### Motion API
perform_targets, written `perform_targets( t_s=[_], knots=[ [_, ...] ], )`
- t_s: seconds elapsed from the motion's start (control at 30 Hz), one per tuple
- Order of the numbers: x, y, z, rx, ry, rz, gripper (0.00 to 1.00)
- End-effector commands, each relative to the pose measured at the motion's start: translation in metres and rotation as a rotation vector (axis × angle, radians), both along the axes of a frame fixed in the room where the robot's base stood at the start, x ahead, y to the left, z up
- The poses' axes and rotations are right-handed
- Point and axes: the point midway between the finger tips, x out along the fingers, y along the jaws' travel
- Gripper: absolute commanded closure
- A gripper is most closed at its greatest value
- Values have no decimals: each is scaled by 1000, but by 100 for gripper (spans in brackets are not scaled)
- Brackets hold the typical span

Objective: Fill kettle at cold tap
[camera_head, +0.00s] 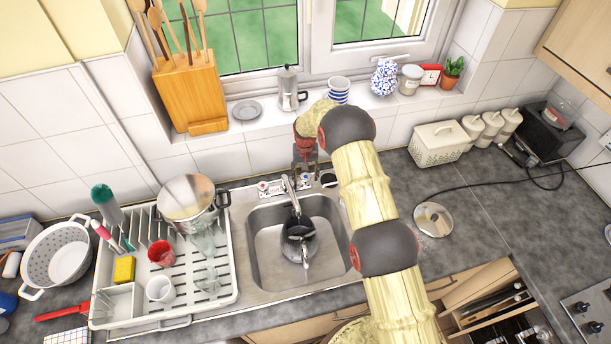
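A dark kettle (299,240) with a shiny metal part stands in the steel sink (262,250), under the tap (291,192). Whether water is running or in the kettle cannot be made out. A tap handle (263,187) shows left of the spout, and the right-hand one is hard to make out beside my gripper. My gripper (305,163) points down at the back of the sink, close behind the tap and away from the kettle. Its fingertips are small and partly merge with the tap, so its opening and any contact are unclear.
A white dish rack (230,262) with a steel pot (188,200), a red cup (161,253) and glasses stands left of the sink. A round kettle base (433,219) with a black cord lies on the right counter. The windowsill holds a moka pot (287,90) and a striped mug (338,90).

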Motion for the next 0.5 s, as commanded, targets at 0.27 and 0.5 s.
perform_targets(
  t_s=[0.27,0.5],
  knots=[
    [0,0,0,0,0,0,64],
    [0,0,0,0,0,0,78]
  ],
)
